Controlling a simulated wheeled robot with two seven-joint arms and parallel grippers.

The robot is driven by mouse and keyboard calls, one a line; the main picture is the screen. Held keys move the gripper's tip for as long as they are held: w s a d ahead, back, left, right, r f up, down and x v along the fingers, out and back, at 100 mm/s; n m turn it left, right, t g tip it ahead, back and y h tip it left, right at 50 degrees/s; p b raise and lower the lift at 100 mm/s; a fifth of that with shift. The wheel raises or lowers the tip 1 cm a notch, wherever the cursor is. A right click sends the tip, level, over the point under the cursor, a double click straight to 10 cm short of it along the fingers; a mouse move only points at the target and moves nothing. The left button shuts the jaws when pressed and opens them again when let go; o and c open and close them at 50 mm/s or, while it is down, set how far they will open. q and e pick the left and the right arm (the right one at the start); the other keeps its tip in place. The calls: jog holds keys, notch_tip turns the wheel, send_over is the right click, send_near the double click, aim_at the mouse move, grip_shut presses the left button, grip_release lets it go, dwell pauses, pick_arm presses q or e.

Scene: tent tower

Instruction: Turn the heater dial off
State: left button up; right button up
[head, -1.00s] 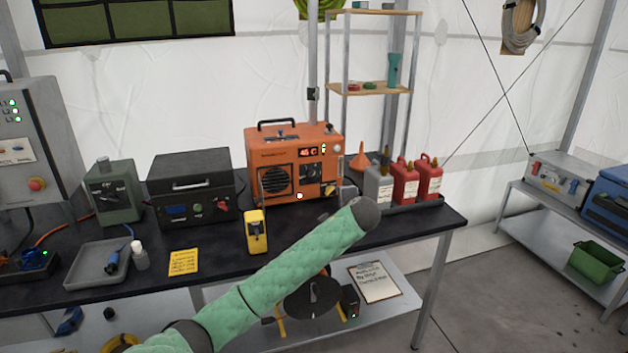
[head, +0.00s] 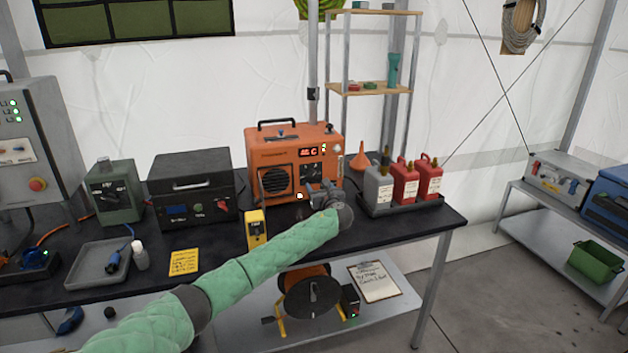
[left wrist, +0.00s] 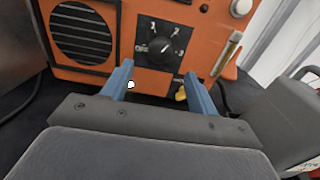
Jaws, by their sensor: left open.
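The orange heater (head: 270,154) stands on the black table, with a round speaker-like grille and a red display on its front. Its dial (left wrist: 161,47) is a black knob on a dark square plate marked with numbers in the left wrist view. The knob's pointer is tilted, and I cannot tell its exact setting. My left gripper (left wrist: 160,82) is open and empty, its two blue fingers apart just in front of and below the dial plate. In the head view my left gripper (head: 312,192) partly covers the heater's lower right front. My right gripper is not in view.
A grey can and red fuel cans (head: 404,181) stand in a tray close to the right of my left gripper. A yellow meter (head: 255,229) stands in front of the heater. An orange funnel (head: 361,158) is behind the cans. A black case (head: 191,187) is left of the heater.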

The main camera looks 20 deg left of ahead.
aim_at(313, 178)
pick_arm(q)
jog(key=shift+p+x, duration=0.6)
jog(key=shift+x, duration=2.7)
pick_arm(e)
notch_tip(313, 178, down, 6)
pick_arm(q)
jog(key=shift+c, duration=0.5)
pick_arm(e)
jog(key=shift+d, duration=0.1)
pick_arm(q)
jog(key=shift+f, duration=0.1)
jog(key=c, duration=0.9)
